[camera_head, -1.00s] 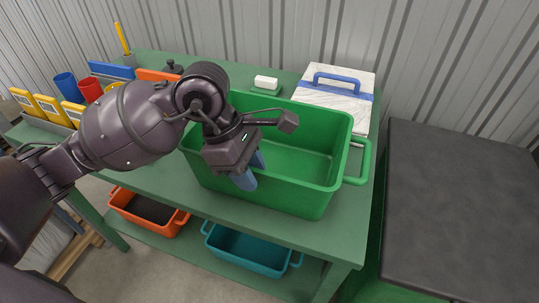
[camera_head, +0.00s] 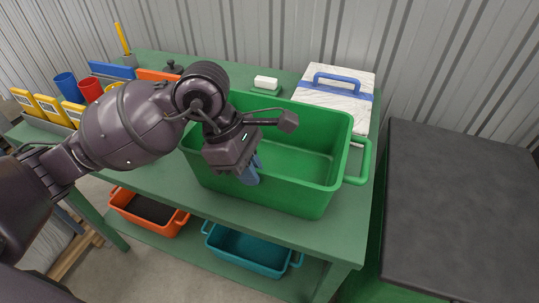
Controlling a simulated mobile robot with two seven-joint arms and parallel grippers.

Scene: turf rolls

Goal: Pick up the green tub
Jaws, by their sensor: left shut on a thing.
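The green tub (camera_head: 270,194) stands upright on the green bench (camera_head: 345,240). It looks empty, and its right handle (camera_head: 361,165) sticks out to the side. My left gripper (camera_head: 250,177) is at the tub's near wall, left of its middle, with its blue fingers pointing down. The fingers are shut on the tub's near rim, one finger outside the wall and the other inside. My arm hides the tub's left end and left handle. My right gripper is not in view.
A board with a blue handle (camera_head: 337,82) and a white block (camera_head: 265,82) lie behind the tub. Red (camera_head: 90,89) and blue cups and yellow boxes stand at the left. Orange (camera_head: 147,212) and teal (camera_head: 247,250) tubs sit on the lower shelf. A dark-topped surface (camera_head: 460,210) is at the right.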

